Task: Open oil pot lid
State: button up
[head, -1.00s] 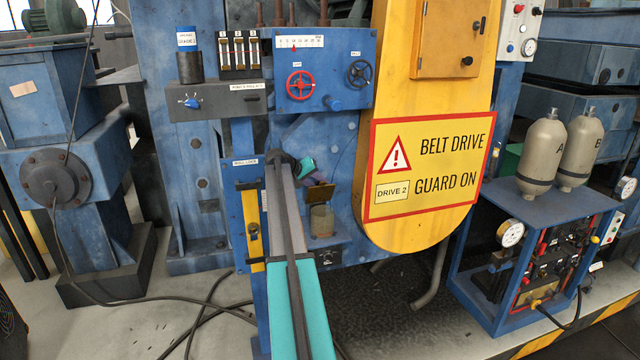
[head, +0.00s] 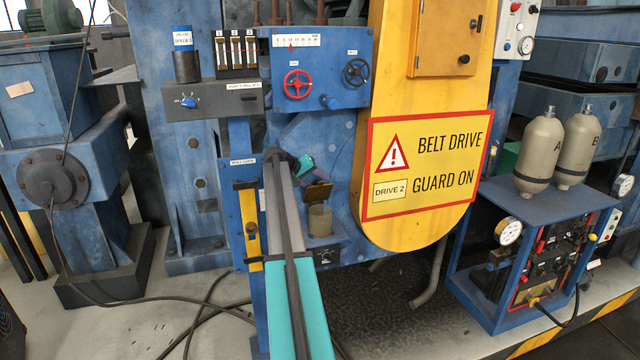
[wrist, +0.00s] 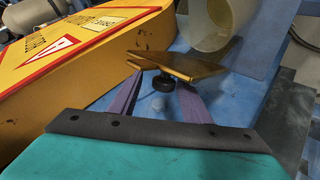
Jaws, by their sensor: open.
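The oil pot (head: 320,220) is a small pale cylinder on a blue ledge left of the yellow belt guard. Its brass-coloured lid (head: 318,192) is tilted up above the pot. In the wrist view the lid (wrist: 180,66) stands away from the open mouth of the pot (wrist: 222,25), with a black knob (wrist: 163,82) facing my gripper. My gripper (wrist: 158,92) is open, its purple fingers either side of the knob and close to the lid. I cannot tell whether they touch it. In the head view my gripper (head: 306,168) is partly hidden by my arm.
The yellow belt guard (head: 425,165) stands close on the right of the pot. A blue panel with a red handwheel (head: 298,84) is above. A yellow-handled lever (head: 251,235) is to the left. A blue stand with two bottles (head: 540,150) is further right.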

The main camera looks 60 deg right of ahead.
aim_at(318, 185)
jog(key=shift+r+b, duration=1.05)
jog(key=shift+r, duration=0.4)
jog(key=shift+s+a+r, duration=0.3)
jog(key=shift+s+a, duration=0.3)
jog(key=shift+a, duration=0.15)
jog(key=shift+s+a+f+b, duration=0.1)
jog(key=shift+s+a+b, duration=0.55)
jog(key=shift+a, duration=0.3)
jog(key=s+a+r+b, duration=0.1)
jog(key=s+a+b, duration=0.3)
jog(key=s+a, duration=0.3)
jog(key=shift+a+r, duration=0.2)
jog(key=shift+a, duration=1.2)
jog(key=shift+w, duration=0.1)
jog(key=shift+c, duration=0.5)
